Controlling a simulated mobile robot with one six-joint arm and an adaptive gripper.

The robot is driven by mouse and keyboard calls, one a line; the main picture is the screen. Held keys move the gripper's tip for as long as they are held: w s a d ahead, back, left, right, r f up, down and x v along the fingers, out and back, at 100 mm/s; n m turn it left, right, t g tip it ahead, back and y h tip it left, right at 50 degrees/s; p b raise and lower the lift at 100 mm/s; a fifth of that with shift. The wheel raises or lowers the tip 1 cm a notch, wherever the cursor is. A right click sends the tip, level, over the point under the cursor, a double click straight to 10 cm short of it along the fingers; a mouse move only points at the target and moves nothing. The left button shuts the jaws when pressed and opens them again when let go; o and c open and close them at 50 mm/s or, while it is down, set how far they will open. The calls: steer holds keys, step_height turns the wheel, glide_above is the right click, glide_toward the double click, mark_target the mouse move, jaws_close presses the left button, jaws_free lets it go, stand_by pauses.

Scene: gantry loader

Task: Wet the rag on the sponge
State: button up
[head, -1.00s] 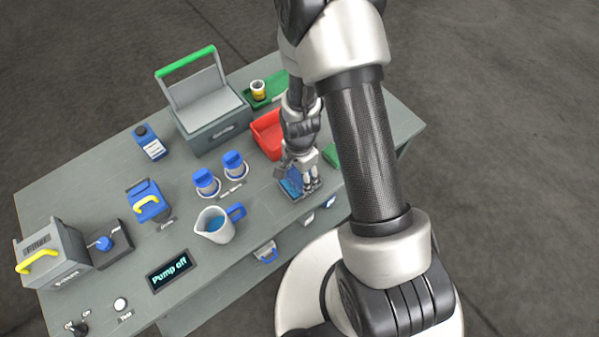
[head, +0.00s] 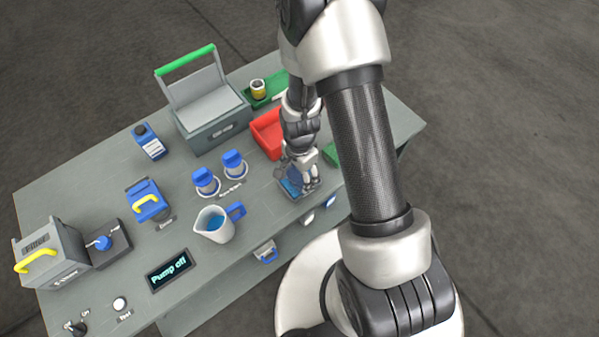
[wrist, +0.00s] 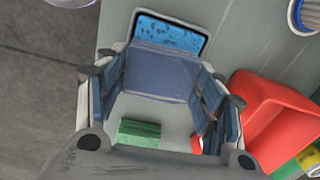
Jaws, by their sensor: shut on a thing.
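The sponge (wrist: 180,38) is a blue speckled slab in a shallow dark-rimmed tray. In the head view the sponge (head: 290,188) lies near the table's front edge, partly hidden by my gripper (head: 300,176). In the wrist view my gripper (wrist: 160,82) is shut on a flat blue-grey rag (wrist: 160,72) that spans between its fingers. The rag overlaps the near part of the sponge in that view. I cannot tell whether they touch.
A red bin (head: 266,134) stands just behind the gripper. A green block (wrist: 140,133) lies near the tray. A water jug (head: 214,225) and two blue-capped containers (head: 234,164) stand to the left. A display (head: 170,270) reads "Pump off".

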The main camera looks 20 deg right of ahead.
mark_target(299, 175)
steer(key=shift+s, duration=0.1)
stand_by(0.3)
steer(key=shift+r+p, duration=2.6)
steer(key=shift+r, duration=0.95)
